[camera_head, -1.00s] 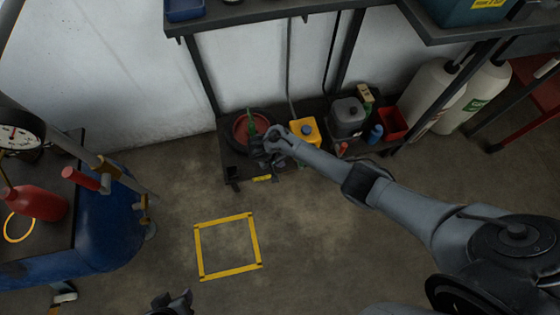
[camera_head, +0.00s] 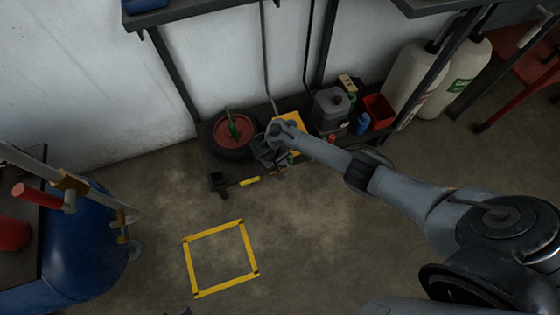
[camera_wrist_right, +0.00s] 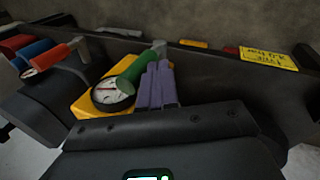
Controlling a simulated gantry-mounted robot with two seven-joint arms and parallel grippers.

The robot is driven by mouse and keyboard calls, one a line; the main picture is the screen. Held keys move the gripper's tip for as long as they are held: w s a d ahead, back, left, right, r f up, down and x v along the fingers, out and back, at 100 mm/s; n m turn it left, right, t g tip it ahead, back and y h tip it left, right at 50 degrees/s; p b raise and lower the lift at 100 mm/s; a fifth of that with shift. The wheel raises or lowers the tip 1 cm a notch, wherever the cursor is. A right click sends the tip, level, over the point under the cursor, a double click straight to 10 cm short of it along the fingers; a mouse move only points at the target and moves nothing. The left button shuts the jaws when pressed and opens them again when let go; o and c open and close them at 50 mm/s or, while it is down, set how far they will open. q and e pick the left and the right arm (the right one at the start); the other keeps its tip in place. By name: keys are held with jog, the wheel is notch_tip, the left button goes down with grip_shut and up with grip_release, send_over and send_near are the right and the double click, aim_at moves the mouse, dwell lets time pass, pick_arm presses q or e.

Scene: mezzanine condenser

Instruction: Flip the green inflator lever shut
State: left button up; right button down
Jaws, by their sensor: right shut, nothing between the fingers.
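A green piece with a round white dial gauge (camera_wrist_right: 113,92) shows just left of my right fingers in the right wrist view; I take its green body (camera_wrist_right: 138,67) for the inflator. Whether its lever is open or shut I cannot tell. In the head view a green upright piece (camera_head: 234,127) stands on the red hub of a wheel, left of my gripper. My right gripper (camera_head: 264,158) is over the low shelf's front, beside the yellow container (camera_head: 291,121). Its purple fingers (camera_wrist_right: 156,84) are shut and empty, close beside the green body; contact is unclear. My left gripper is not clearly visible.
The black-tyred wheel (camera_head: 218,145) lies on the low shelf. A grey canister (camera_head: 331,108), blue bottle (camera_head: 361,124) and red bin (camera_head: 379,109) stand to the right. A yellow label (camera_wrist_right: 268,58) is on the shelf edge. The yellow-taped floor square (camera_head: 242,243) is empty.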

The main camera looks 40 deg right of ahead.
jog(key=shift+s+d+r+y+p, duration=0.15)
jog(key=shift+d+y+p, duration=0.15)
jog(key=shift+p, duration=0.25)
